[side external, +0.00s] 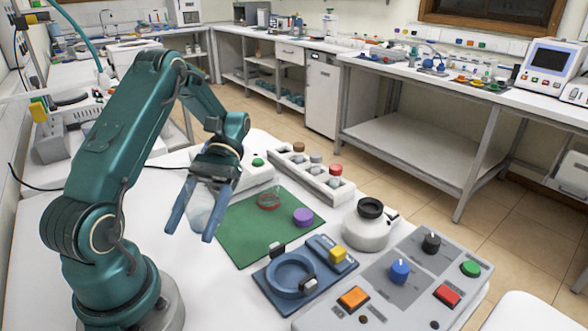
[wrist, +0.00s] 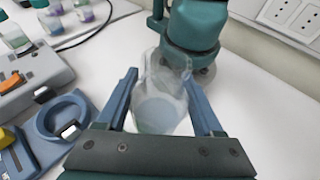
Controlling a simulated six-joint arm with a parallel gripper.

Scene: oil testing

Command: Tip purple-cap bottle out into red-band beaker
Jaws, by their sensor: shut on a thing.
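My gripper (side external: 190,225) has its two blue fingers around a clear bottle (side external: 198,207), left of the green mat. In the wrist view my gripper (wrist: 168,88) has the clear bottle (wrist: 160,108) between its fingers. It holds pale, whitish liquid, and I see no cap on it. A purple cap (side external: 303,217) lies on the right part of the green mat. The red-band beaker (side external: 268,200), a low clear vessel with a red ring, stands on the mat behind the purple cap.
The green mat (side external: 240,240) lies in front of a white rack (side external: 318,180) with several capped bottles. A blue ring fixture (side external: 290,273), a white jar with a black top (side external: 366,230) and a control panel (side external: 400,295) stand to the right. The white tabletop at front left is clear.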

